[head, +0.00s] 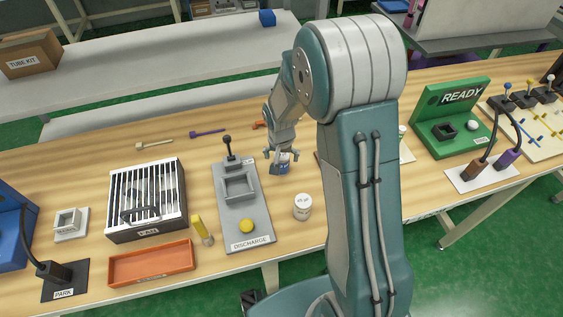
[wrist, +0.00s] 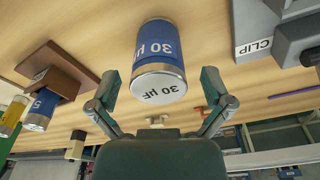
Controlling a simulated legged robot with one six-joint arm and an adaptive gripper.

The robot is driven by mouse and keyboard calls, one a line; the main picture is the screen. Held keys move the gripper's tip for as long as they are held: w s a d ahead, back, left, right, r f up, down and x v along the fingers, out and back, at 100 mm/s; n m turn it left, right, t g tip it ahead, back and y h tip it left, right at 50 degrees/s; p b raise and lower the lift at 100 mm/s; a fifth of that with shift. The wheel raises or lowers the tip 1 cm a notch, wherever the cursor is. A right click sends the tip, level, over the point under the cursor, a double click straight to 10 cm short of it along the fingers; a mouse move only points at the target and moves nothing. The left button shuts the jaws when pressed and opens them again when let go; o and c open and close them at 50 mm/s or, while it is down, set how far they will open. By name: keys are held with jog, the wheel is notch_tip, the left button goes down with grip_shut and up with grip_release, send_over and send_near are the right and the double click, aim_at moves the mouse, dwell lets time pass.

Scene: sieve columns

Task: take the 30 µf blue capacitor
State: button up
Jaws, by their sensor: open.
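The blue capacitor (wrist: 158,50) marked 30 µF stands on the wooden table, with silver rims and a white lettered top facing my wrist camera. In the head view the blue capacitor (head: 282,169) is partly covered by my gripper (head: 279,156), which is just above it. In the wrist view my gripper (wrist: 160,84) is open, one finger to the left and one to the right of the capacitor's near end. I see a gap on both sides, and neither finger appears to touch it.
A white-topped can (head: 302,207) stands in front of the capacitor. The grey discharge station (head: 255,222) with lever and yellow button is to the left. In the wrist view a brown stand (wrist: 66,62) holds another blue cylinder (wrist: 42,102), with a yellow one (wrist: 12,115) nearby.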

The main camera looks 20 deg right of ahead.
jog(key=shift+w+f, duration=0.1)
jog(key=shift+f, duration=0.8)
jog(key=c, duration=1.3)
jog(key=shift+r, duration=0.1)
jog(key=shift+r, duration=0.25)
notch_tip(320, 180, up, 3)
jog(key=shift+f, duration=0.15)
jog(key=s+d+r, duration=0.1)
jog(key=s+r, duration=0.2)
jog(key=s, duration=0.1)
jog(key=s+d+r, duration=0.1)
jog(key=s+r, duration=0.2)
jog(key=s, duration=0.2)
jog(key=s+d+r, duration=0.2)
jog(key=s+r, duration=0.1)
jog(key=s, duration=0.1)
jog(key=shift+s+d+r, duration=0.1)
jog(key=shift+s+r, duration=0.15)
jog(key=shift+r, duration=0.1)
